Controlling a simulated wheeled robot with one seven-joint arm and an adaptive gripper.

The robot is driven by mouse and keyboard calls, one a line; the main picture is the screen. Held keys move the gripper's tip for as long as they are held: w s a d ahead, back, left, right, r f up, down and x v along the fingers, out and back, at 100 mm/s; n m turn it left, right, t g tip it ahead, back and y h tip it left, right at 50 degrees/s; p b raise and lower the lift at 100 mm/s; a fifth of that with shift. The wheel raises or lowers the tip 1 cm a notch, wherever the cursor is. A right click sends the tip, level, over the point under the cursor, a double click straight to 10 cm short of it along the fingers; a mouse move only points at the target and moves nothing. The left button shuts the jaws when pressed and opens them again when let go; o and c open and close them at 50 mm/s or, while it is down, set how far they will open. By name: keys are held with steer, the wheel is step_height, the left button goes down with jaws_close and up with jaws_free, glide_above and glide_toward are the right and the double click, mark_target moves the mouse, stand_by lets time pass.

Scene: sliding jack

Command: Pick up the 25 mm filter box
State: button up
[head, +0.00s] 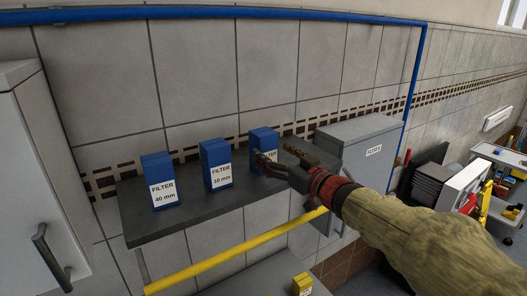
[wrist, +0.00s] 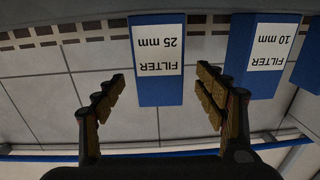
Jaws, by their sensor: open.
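The 25 mm filter box (wrist: 158,92) is blue with a white label, upside down in the wrist view. In the head view it is the rightmost blue box (head: 262,136) on the dark shelf (head: 163,226), its label partly hidden by my gripper (head: 277,162). My gripper is open. In the wrist view, its fingertips (wrist: 162,76) lie either side of the box, with gaps on both sides. No contact shows; I cannot tell whether the box is within the fingers' reach.
The 10 mm box (wrist: 262,42) stands beside it, also in the head view (head: 215,158). The 40 mm box (head: 159,180) stands further left. A grey cabinet (head: 366,143) is at the right, a tiled wall behind. A yellow rail (head: 236,251) runs below the shelf.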

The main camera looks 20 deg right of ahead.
steer(key=x, duration=0.5)
steer(key=shift+w+f+p, duration=0.15)
steer(key=shift+w+p, duration=0.25)
steer(key=shift+s, duration=0.1)
steer(key=c, duration=0.3)
steer(key=c, duration=1.1)
steer(key=shift+c, duration=0.3)
